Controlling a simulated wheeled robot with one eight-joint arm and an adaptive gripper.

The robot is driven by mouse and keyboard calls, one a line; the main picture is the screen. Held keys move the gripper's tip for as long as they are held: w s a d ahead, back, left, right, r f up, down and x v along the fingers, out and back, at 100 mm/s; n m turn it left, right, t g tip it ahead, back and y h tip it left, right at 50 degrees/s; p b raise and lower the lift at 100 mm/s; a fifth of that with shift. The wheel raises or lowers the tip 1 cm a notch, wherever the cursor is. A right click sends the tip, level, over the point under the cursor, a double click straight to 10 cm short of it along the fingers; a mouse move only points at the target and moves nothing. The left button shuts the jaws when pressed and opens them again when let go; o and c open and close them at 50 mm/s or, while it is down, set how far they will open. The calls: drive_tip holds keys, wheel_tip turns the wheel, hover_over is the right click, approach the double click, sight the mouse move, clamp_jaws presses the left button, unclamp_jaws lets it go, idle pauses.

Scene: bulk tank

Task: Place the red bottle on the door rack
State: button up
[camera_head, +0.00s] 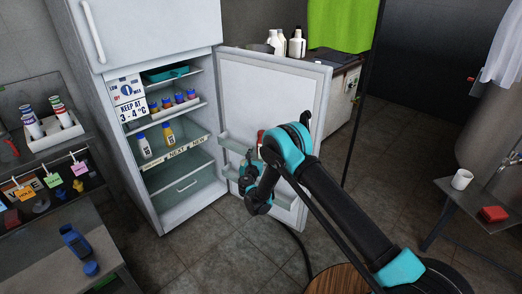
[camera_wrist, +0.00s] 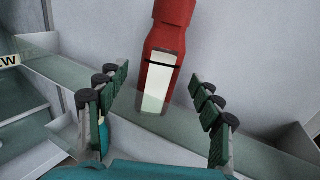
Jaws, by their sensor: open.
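The red bottle (camera_wrist: 160,60) with a white label stands in the wrist view against the pale inner door panel, its lower end at the glassy door rack (camera_wrist: 255,155). I cannot tell exactly how its base meets the rack floor. My gripper (camera_wrist: 158,85) is open, with one finger on each side of the bottle and visible gaps to it. In the head view only a small red part of the bottle (camera_head: 261,136) shows beside my arm. My gripper (camera_head: 250,165) is at the open fridge door (camera_head: 285,85), near its rack (camera_head: 235,146).
The fridge shelves hold several small vials (camera_head: 180,100), a white bottle (camera_head: 144,146) and a yellow bottle (camera_head: 168,133). A bench with a blue bottle (camera_head: 75,241) is at the left. A stool (camera_head: 340,280) stands by my arm. Floor before the fridge is clear.

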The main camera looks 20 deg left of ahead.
drive_tip(key=s+d, duration=0.1)
drive_tip(key=s, duration=0.7)
drive_tip(key=shift+d, duration=0.15)
drive_tip(key=shift+d, duration=0.1)
